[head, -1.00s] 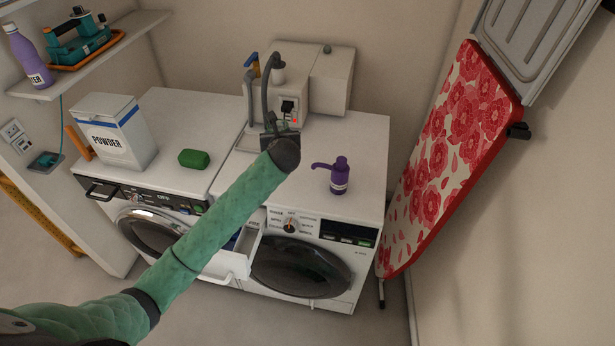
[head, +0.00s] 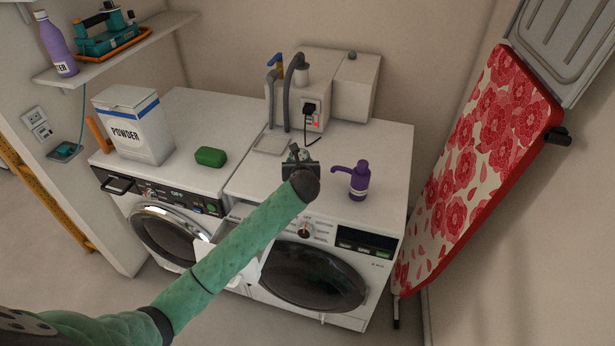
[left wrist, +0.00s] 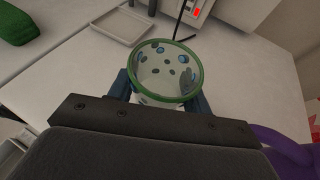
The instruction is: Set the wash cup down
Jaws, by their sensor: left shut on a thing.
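The wash cup (left wrist: 163,72), white with blue dots and a green rim, is between the fingers of my left gripper (left wrist: 165,98) in the left wrist view. The gripper is shut on it. In the head view my left gripper (head: 302,162) is over the top of the right-hand washer (head: 265,180), and only a little of the cup shows past the wrist. The cup looks upright with its mouth open to the camera. I cannot tell whether its base touches the washer top. My right gripper is not in view.
A purple pump bottle (head: 358,182) stands just right of the gripper. A shallow grey tray (head: 271,145) lies behind it, before the white dispenser box (head: 312,85) with hoses and a black cord. A green soap bar (head: 211,156) and powder box (head: 133,126) stand left. A drawer (head: 215,250) is open.

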